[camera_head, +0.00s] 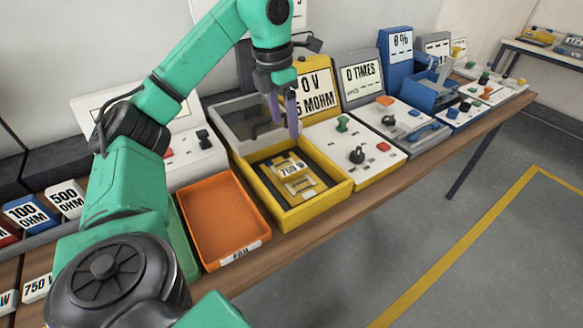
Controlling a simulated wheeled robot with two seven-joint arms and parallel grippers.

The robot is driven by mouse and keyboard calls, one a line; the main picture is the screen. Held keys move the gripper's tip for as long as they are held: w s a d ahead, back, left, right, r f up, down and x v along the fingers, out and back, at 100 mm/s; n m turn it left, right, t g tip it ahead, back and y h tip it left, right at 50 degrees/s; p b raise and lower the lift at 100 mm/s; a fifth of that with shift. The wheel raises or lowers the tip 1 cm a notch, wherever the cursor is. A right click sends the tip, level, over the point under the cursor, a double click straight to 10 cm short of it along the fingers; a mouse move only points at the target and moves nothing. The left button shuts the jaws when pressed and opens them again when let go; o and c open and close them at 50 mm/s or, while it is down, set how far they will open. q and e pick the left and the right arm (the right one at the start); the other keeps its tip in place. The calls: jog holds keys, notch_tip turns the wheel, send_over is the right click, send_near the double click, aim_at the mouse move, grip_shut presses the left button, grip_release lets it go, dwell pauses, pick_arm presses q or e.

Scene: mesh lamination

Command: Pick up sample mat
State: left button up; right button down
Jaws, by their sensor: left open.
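The flat yellow sample mat (300,186), marked with a "750 W" label, lies inside the open yellow box (328,186) on the bench. My left gripper (284,116) hangs pointing down above the back part of the yellow box, near the grey bin. Its two purple fingers are apart, with nothing seen between them. It is not touching the mat. My right gripper is not in view.
An empty orange tray (225,215) stands left of the yellow box. A grey open bin (230,130) is behind it. Control panels with knobs (357,155) line the bench to the right. Labelled blocks (30,211) sit at the left. The floor in front is clear.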

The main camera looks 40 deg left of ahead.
aim_at(292, 169)
pick_arm(q)
jog(key=f, duration=0.4)
jog(key=w+f, duration=0.1)
jog(key=f, duration=0.4)
jog(key=d+f, duration=0.1)
jog(key=f, duration=0.4)
jog(key=shift+w, duration=0.2)
jog(key=shift+r, duration=0.1)
grip_shut()
